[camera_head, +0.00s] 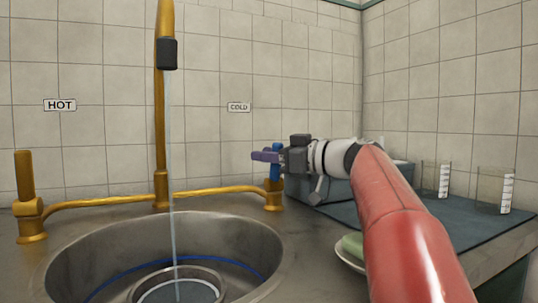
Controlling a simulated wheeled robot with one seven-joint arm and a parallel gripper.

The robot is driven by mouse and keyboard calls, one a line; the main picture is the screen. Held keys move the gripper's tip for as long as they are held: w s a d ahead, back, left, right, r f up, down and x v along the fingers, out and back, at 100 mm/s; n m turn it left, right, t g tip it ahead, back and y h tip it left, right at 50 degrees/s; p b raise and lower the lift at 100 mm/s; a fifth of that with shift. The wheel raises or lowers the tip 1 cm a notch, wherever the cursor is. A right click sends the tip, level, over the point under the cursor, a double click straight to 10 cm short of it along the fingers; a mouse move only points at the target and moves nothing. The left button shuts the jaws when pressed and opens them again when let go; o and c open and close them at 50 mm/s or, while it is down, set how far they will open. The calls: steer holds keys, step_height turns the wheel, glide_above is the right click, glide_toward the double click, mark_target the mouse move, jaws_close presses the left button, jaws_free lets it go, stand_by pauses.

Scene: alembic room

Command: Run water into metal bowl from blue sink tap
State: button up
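The blue tap handle (274,172) stands upright on the right end of the brass pipework, below the COLD label (239,107). My gripper (266,156) has purple fingers and is at this handle. Blue shows above and below the fingers, but I cannot tell how tightly they close on it. A thin stream of water (171,140) falls from the dark nozzle (167,54) of the brass spout. It falls into the metal bowl (215,277), which sits in the round sink (80,258). The bowl's lower part is cut off by the picture's bottom edge.
The brass hot tap (27,190) stands at the left under the HOT label (60,105). At right, a grey-blue box, glass beakers (490,190) and a dark mat (460,222) lie beyond my arm. A dish with green soap (352,245) is beside my arm.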

jaws_close()
steer(key=shift+w+a+r+h+p, duration=0.1)
steer(key=shift+w+r+h+p, duration=0.15)
steer(key=shift+p, duration=0.7)
steer(key=shift+w+r+m+g+h+p, duration=0.15)
steer(key=shift+m+g+h+p, duration=0.2)
steer(key=shift+p, duration=0.25)
steer(key=shift+w+a+f+m+h+p, duration=0.15)
steer(key=shift+w+f+m+h+p, duration=0.15)
steer(key=shift+p, duration=0.5)
steer(key=shift+f+g, duration=0.2)
steer(key=shift+g, duration=0.15)
steer(key=shift+o, duration=1.5)
jaws_free()
